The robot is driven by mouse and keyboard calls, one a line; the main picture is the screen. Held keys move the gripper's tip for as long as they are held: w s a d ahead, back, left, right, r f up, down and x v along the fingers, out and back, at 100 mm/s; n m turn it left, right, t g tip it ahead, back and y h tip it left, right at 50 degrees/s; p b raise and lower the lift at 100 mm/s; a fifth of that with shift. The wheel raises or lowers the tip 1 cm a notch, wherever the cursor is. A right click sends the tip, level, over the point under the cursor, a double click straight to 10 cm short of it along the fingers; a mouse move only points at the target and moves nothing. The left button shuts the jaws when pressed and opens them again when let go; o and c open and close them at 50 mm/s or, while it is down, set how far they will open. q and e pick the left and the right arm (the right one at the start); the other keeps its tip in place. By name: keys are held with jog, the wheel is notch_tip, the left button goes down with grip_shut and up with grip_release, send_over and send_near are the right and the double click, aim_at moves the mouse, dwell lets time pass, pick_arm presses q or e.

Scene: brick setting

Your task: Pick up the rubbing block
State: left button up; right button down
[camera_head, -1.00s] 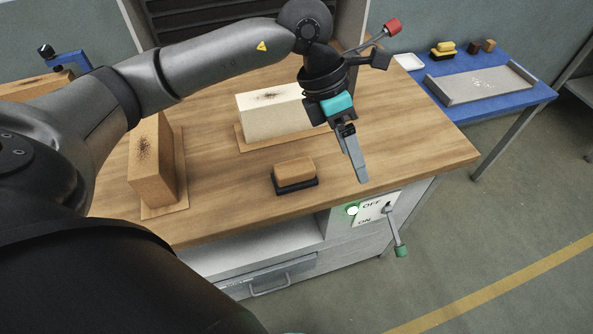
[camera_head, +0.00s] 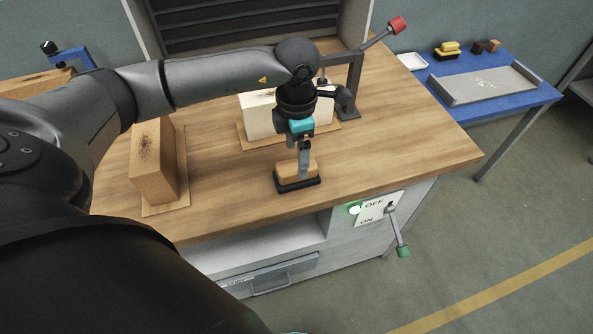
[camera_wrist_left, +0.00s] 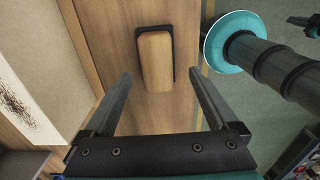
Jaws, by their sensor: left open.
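The rubbing block (camera_head: 289,170) is a small tan block on a black base, lying on the wooden workbench near its front edge. In the head view my left gripper (camera_head: 304,172) points down over it and hides part of it. In the left wrist view the rubbing block (camera_wrist_left: 155,62) lies beyond the two fingertips, roughly in line with the gap between them. My left gripper (camera_wrist_left: 160,85) is open and empty. I cannot tell its exact height above the block.
A pale block (camera_head: 258,118) stands behind the rubbing block, and a brown block (camera_head: 152,165) stands to the left. A lever with a red knob (camera_head: 397,25) rises at the back. A switch panel (camera_head: 377,207) is on the bench front. The bench's right part is clear.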

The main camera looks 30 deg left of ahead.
aim_at(296, 164)
pick_arm(q)
jog(key=f, duration=0.5)
jog(key=shift+w+a+f, duration=0.1)
jog(key=shift+w+f, duration=0.05)
jog(key=shift+w, duration=0.05)
grip_shut()
dwell(0.6)
